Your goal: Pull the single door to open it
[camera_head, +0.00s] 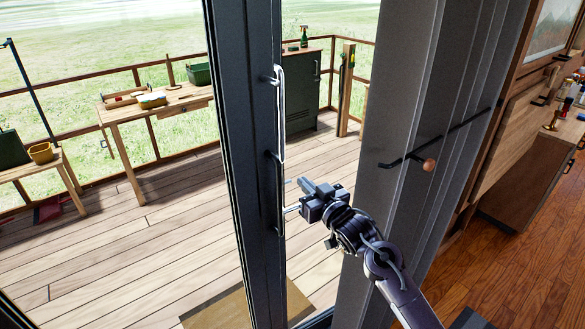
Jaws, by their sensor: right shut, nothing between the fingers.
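The single door (258,130) has a dark frame with a large glass pane on its left. A long upright handle (281,110) runs along the frame's right edge, light in its upper part. My right gripper (294,196) is shut and empty. Its fingers point left at the lower part of the handle, close beside it; I cannot tell whether they touch it. The deck shows between the door frame and the grey wall panel (395,150), so the door looks ajar. My left gripper is not in view.
A black rod with a wooden knob (428,165) sticks out from the grey panel, above and right of my right arm. A mat (220,310) lies at the threshold. Outside, a wooden table (175,105) and a dark cabinet (303,95) stand on the deck (160,230).

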